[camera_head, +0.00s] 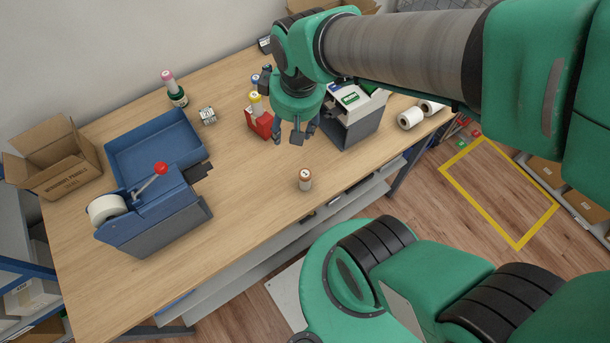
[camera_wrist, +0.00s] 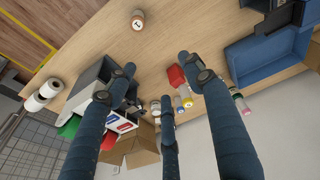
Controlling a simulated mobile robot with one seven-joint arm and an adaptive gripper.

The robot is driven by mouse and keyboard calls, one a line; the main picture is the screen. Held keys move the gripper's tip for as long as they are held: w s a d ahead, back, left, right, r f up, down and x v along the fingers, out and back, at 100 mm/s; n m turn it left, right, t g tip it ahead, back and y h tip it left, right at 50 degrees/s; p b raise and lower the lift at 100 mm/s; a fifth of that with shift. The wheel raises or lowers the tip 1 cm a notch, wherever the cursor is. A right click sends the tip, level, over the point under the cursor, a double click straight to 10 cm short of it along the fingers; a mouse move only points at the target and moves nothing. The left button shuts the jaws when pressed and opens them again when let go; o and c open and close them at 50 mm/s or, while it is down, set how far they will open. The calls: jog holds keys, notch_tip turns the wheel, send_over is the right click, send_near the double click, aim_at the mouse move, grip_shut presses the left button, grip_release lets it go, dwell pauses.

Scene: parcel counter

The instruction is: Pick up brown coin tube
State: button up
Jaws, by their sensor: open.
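The brown coin tube (camera_head: 305,180) is a small upright cylinder with a brown top and a pale label. It stands alone on the wooden counter (camera_head: 240,210) near its front edge. It also shows at the top of the wrist view, as a round end with a dark mark on it (camera_wrist: 138,20). My gripper (camera_head: 298,136) is open and empty, above the counter and further back than the tube, apart from it. In the wrist view its three dark fingers (camera_wrist: 165,84) are spread, with nothing between them.
A red holder (camera_head: 259,123) with a yellow-capped tube stands behind my gripper. A grey-and-white box (camera_head: 355,127) and white paper rolls (camera_head: 410,118) are on the right. A blue tray (camera_head: 150,150), a blue dispenser (camera_head: 155,215) and a cardboard box (camera_head: 55,160) are on the left. The counter around the tube is clear.

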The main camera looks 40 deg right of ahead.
aim_at(305, 173)
notch_tip(305, 173, down, 12)
jog(key=s+d+n+g+p, duration=0.1)
jog(key=d+g+p, duration=0.1)
jog(key=shift+s+d+r+n+g+p, duration=0.15)
jog(key=shift+s+d+n+g+p, duration=0.05)
jog(key=shift+d+n+g+p, duration=0.2)
jog(key=shift+f+b, duration=0.55)
jog(key=shift+f, duration=3.7)
jog(key=shift+f, duration=0.1)
jog(key=shift+f+b, duration=0.45)
jog(key=shift+f, duration=2.05)
grip_shut()
